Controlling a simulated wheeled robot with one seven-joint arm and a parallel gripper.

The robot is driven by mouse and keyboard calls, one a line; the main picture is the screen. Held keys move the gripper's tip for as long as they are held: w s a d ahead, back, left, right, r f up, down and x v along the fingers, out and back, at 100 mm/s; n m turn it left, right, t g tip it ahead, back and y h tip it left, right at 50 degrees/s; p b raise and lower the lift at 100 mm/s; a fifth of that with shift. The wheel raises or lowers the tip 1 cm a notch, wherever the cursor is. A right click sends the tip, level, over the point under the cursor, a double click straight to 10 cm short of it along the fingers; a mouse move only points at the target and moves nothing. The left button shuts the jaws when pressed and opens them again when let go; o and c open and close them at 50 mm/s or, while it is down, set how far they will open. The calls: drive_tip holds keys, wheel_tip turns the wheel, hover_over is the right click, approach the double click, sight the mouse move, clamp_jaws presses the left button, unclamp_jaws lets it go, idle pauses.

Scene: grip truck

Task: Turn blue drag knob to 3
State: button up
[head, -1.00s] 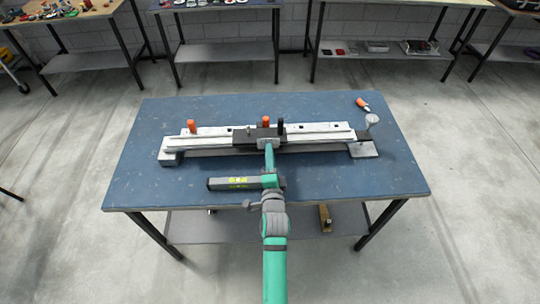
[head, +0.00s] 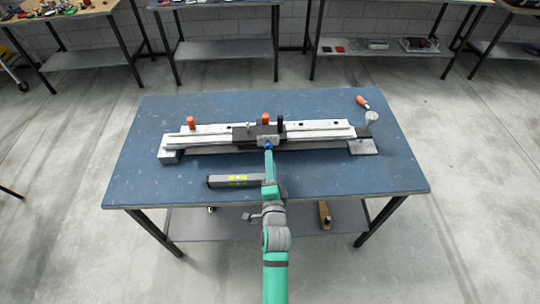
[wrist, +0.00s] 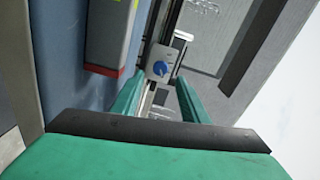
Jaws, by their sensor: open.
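The blue knob (head: 268,145) sits on the front of the black carriage (head: 257,133) of the long metal rail fixture. In the wrist view the knob (wrist: 160,68) is a blue disc on a light grey square plate, with a pale mark across it. My gripper (wrist: 158,98) has its two green fingers spread on either side of the view, with the knob beyond and between them. They appear apart from it. In the head view my gripper (head: 268,160) is just in front of the knob. Any numbers around the knob are too small to read.
The silver rail (head: 210,138) lies across the blue table (head: 300,178). Orange knobs (head: 191,123) (head: 265,119) stand along it. A grey bar with a yellow label (head: 228,181) is left of my arm. An orange-handled tool (head: 362,102) lies at the back right.

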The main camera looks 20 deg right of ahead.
drive_tip(key=shift+v, duration=2.95)
drive_tip(key=s+a+f+n+g+y, duration=0.1)
drive_tip(key=s+a+f+n+y, duration=0.1)
drive_tip(key=s+a+n, duration=0.75)
drive_tip(key=s+a+f+n+g+y, duration=0.15)
drive_tip(key=s+a+n, duration=0.25)
drive_tip(key=s, duration=1.1)
drive_tip(key=s+a+r+n+y, duration=0.1)
drive_tip(key=s+a+r+n, duration=0.2)
drive_tip(key=s+n, duration=0.3)
drive_tip(key=s, duration=0.2)
drive_tip(key=shift+s, duration=0.35)
drive_tip(key=shift+t+y, duration=0.25)
